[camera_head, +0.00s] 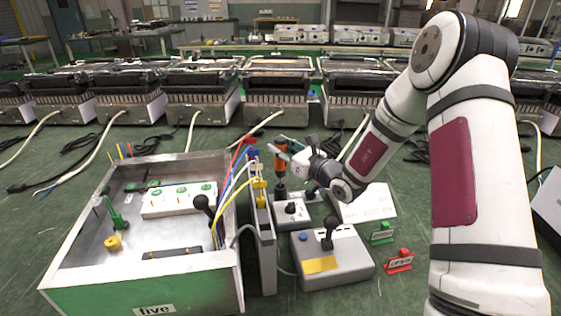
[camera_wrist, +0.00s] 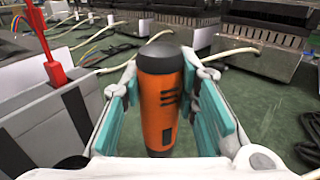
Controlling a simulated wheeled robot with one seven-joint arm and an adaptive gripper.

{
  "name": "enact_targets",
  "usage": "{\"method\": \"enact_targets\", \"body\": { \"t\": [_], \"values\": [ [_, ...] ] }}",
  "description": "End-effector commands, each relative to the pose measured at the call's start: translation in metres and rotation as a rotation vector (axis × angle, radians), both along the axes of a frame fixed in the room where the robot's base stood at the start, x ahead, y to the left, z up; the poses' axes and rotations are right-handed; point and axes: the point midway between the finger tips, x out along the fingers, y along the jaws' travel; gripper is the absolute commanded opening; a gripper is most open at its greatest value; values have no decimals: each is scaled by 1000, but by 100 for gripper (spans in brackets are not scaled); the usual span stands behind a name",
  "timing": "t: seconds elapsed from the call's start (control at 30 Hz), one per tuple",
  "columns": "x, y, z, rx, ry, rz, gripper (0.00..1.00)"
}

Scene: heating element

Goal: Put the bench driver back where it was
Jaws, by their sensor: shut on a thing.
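The bench driver (camera_head: 280,154), with an orange body and a black cap, stands upright behind the small control box (camera_head: 291,213). My gripper (camera_head: 284,146) reaches it from the right and is shut on it. In the wrist view the driver (camera_wrist: 160,103) fills the space between the teal finger pads of my gripper (camera_wrist: 162,85). Its lower black end (camera_head: 281,188) shows beneath the orange part near the control box. I cannot tell whether this end rests on anything or hangs free.
An open metal case (camera_head: 75,258) with wires stands left. A narrow grey panel (camera_head: 262,245) stands between it and the control boxes. A larger grey box (camera_head: 345,262) with a black lever, a green tag (camera_head: 382,233) and a red tag (camera_head: 399,261) are in front. Heater units line the back.

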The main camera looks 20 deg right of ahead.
Motion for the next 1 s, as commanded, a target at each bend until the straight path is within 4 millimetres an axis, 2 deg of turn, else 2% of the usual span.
{"method": "enact_targets", "body": {
  "t": [0.23,0.77,0.8,0.87,1.0],
  "values": [
    [0,0,-32,1,0,0,0],
    [0,0,-39,1,-2,0,0],
    [0,0,-40,1,0,0,32],
    [0,0,-39,1,0,0,46],
    [0,0,-39,1,0,0,48]
  ]
}}
